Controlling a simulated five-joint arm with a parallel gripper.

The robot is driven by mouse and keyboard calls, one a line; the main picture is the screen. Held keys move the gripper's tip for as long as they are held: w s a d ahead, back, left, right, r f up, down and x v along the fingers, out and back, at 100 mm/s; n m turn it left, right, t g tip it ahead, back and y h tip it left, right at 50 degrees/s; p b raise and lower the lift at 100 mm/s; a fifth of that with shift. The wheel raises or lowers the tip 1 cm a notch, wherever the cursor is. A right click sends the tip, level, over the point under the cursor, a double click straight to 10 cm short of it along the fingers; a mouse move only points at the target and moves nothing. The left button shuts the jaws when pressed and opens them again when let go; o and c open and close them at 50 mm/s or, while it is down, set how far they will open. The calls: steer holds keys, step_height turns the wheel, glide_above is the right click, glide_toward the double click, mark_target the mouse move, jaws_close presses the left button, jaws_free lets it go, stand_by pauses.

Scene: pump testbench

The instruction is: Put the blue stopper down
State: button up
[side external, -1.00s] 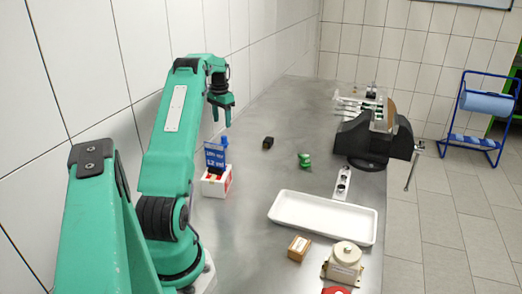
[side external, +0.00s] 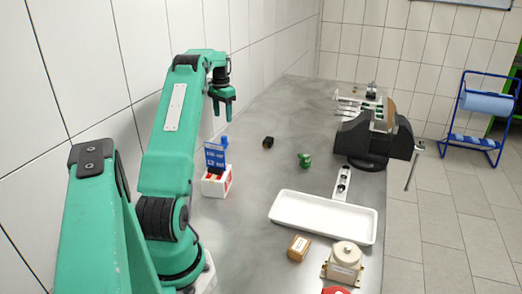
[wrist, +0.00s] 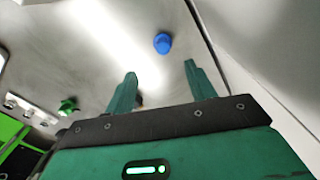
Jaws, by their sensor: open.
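The blue stopper (wrist: 163,43) stands on the metal bench in the wrist view, beyond my fingertips and between their lines. Nothing touches it there. In the side view a small blue shape, probably the stopper (side external: 224,141), shows just above the blue sign, which seems to hide its lower part. My gripper (side external: 222,116) hangs above it, pointing down, with a clear gap. In the wrist view my gripper (wrist: 160,69) has its two green fingers apart and nothing between them.
A blue sign (side external: 215,158) on a white-and-red box (side external: 216,183) stands in front of the stopper. The tiled wall is close on the left. A black block (side external: 268,142), a green part (side external: 305,160), a white tray (side external: 310,221) and a vise (side external: 370,140) lie rightward.

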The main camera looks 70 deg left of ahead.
steer(key=w+d+r+m+t, duration=0.1)
steer(key=w+d+r, duration=0.3)
steer(key=d, duration=0.6)
steer(key=w+d+r+y, duration=0.1)
steer(key=w+d+r, duration=0.1)
steer(key=d+r, duration=0.55)
steer(key=w+d+r+m+t, duration=0.1)
steer(key=w+d+r, duration=0.25)
steer(key=d, duration=0.75)
steer(key=s+d+f+t, duration=0.1)
steer(key=s+d, duration=0.4)
steer(key=d, duration=0.3)
steer(key=s+d+f+m+t, duration=0.1)
steer(key=s+d, duration=0.4)
steer(key=d, duration=0.4)
steer(key=s+d+f+m+t+h, duration=0.1)
steer(key=s+d, duration=0.4)
steer(key=d, duration=0.3)
steer(key=shift+s+d+t, duration=0.3)
steer(key=shift+s+d, duration=0.1)
